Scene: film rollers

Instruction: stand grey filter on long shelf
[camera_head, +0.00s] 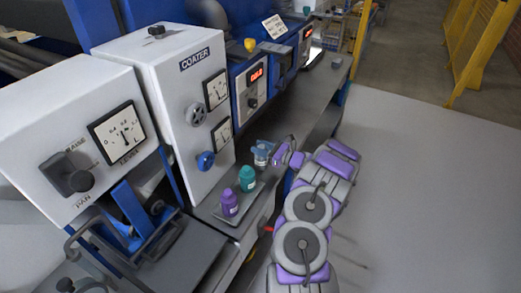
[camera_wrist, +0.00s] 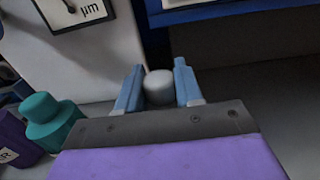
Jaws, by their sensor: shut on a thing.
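My gripper (camera_head: 263,153) has light-blue fingers and is over the long grey shelf (camera_head: 308,98) in front of the machine. In the wrist view my gripper (camera_wrist: 158,88) is shut on the grey filter (camera_wrist: 158,86), a small rounded grey piece between the two fingers. Its lower part is hidden by the gripper body. In the head view the filter is too small to tell from the fingers. I cannot tell whether the filter touches the shelf. The shelf also shows in the wrist view (camera_wrist: 285,95).
A teal bottle (camera_head: 247,179) and a purple bottle (camera_head: 229,204) stand on a tray on the shelf, left of my gripper. The white coater cabinet (camera_head: 185,95) rises behind them. Yellow railings (camera_head: 478,45) stand far right.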

